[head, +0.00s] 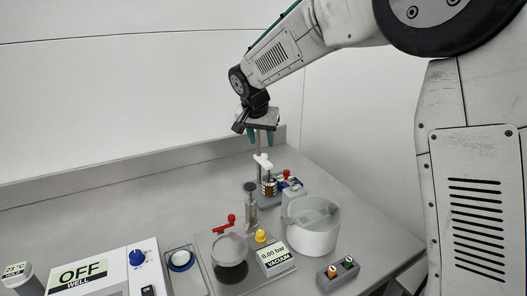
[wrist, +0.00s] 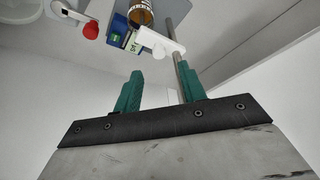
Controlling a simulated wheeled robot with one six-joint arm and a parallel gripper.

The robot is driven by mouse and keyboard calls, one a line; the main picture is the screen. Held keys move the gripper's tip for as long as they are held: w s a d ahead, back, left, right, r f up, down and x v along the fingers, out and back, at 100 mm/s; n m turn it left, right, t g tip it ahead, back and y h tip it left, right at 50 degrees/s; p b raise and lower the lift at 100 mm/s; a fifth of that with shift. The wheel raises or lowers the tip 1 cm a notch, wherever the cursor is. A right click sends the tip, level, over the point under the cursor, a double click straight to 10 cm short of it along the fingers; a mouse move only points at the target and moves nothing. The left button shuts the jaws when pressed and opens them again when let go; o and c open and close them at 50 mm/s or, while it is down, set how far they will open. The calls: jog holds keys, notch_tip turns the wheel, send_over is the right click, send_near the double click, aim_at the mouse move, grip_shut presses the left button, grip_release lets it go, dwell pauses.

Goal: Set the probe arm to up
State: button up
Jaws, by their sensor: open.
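The probe arm (head: 263,162) is a small white piece on an upright metal rod (head: 260,143), above a small jar with brown contents (head: 269,188). In the wrist view the white arm (wrist: 160,42) reaches out from the rod (wrist: 178,58) beside the jar (wrist: 141,14). I cannot tell its exact set position. My gripper (head: 262,138) is open, with teal fingers pointing down, above the white arm near the top of the rod. In the wrist view my gripper (wrist: 160,90) has nothing between its fingers; the rod passes close to the right finger.
The back wall is close behind; the bench's left rear is clear.

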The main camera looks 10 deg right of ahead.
aim_at(264, 156)
jog(key=x, duration=0.6)
